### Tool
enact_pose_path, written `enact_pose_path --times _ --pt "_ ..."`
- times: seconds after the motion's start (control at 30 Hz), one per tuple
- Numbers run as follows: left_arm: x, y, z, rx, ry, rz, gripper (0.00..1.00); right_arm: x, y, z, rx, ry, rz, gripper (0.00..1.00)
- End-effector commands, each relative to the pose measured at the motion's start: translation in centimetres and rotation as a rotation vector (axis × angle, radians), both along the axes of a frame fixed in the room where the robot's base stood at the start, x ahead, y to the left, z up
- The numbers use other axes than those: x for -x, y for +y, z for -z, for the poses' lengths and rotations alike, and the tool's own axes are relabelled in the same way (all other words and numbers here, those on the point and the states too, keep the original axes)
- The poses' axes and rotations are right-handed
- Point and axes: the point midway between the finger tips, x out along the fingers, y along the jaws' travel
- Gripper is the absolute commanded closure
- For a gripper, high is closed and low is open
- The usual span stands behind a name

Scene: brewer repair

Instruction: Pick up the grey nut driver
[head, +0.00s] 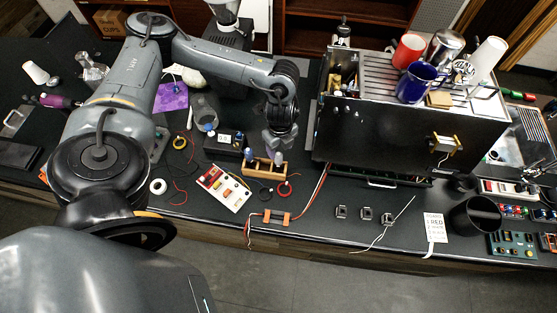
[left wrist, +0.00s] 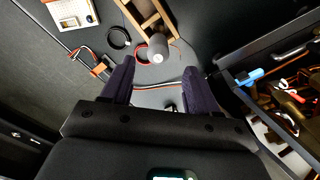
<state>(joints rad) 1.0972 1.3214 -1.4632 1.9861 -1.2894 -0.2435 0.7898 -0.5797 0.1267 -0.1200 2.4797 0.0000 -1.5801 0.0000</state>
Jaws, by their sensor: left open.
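A wooden rack (head: 263,169) stands on the dark counter left of the brewer, with upright tool handles in it. One handle (head: 279,158) stands at its right end and another (head: 249,154) at its left end. In the left wrist view a grey rounded handle top, which looks like the grey nut driver (left wrist: 158,48), stands at the wooden rack (left wrist: 140,18). My left gripper (head: 277,143) is just above the rack's right end. In the left wrist view my left gripper (left wrist: 159,78) is open and empty, with the handle beyond its fingertips, roughly centred between them. The nut driver's shaft is hidden. My right gripper is not seen.
The opened black brewer (head: 400,135) stands close on the right, with cups and a jug on top. A white board with coloured parts (head: 223,187) lies in front of the rack. Red and white wires (head: 318,187) and a red ring (head: 285,188) lie nearby.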

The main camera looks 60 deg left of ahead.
Motion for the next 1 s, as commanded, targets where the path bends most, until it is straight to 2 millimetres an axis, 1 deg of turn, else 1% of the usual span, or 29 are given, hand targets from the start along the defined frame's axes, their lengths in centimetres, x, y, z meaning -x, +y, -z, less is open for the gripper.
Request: enact_pose_path --times 0.1,0.3,0.47,0.53,0.63,0.77,0.97,1.0 --pt "0.0 0.0 0.9 -0.001 0.000 0.002 0.40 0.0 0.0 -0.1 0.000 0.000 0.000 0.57" --pt "0.1 0.1 1.9 -0.001 0.001 0.000 0.40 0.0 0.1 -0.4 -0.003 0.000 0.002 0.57" --pt "0.4 0.3 3.9 -0.003 0.002 0.000 0.40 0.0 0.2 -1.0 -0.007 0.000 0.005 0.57" --pt "0.4 0.3 4.9 -0.002 0.001 0.002 0.40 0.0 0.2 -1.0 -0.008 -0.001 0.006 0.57" --pt "0.4 0.3 5.9 -0.001 0.001 0.000 0.40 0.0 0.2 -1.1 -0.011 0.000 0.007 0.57" --pt "0.4 0.3 6.4 -0.001 0.000 0.001 0.40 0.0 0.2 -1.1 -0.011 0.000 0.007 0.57" --pt "0.4 0.3 6.5 -0.001 0.000 0.001 0.40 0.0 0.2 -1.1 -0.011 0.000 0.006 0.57" --pt "0.4 0.3 6.5 -0.001 0.000 0.001 0.45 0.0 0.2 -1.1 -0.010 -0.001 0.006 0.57"
